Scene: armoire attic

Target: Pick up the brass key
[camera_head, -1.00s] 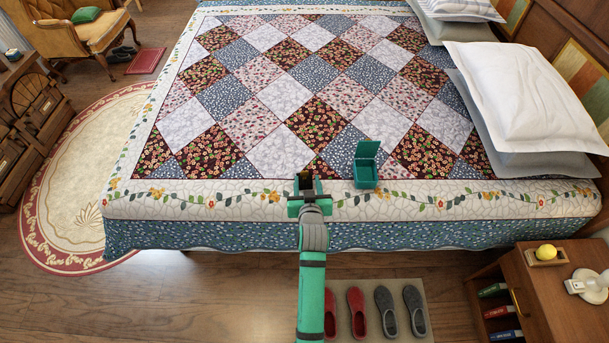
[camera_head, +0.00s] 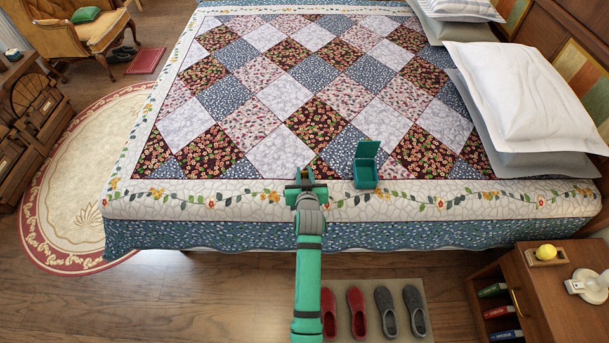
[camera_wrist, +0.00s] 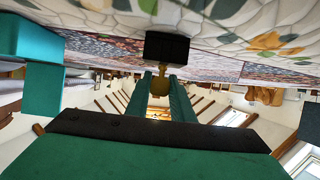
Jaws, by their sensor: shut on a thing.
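My gripper (camera_head: 306,174) is over the near edge of the bed, left of the small teal box. In the wrist view its two green fingers (camera_wrist: 160,79) are close together, shut on a small brass-coloured piece, the brass key (camera_wrist: 160,87). Only part of the key shows; the fingers hide the rest. A black block (camera_wrist: 167,48) sits right by the key, against the pale quilt border; I cannot tell whether they touch. The key cannot be made out in the head view.
The open-lidded teal box (camera_head: 366,173) stands on the bed just right of my gripper. The patchwork quilt (camera_head: 280,155) is otherwise clear up to the pillows (camera_head: 520,95). A nightstand (camera_head: 545,290) is at the lower right, with slippers (camera_head: 388,310) on a mat beside the bed.

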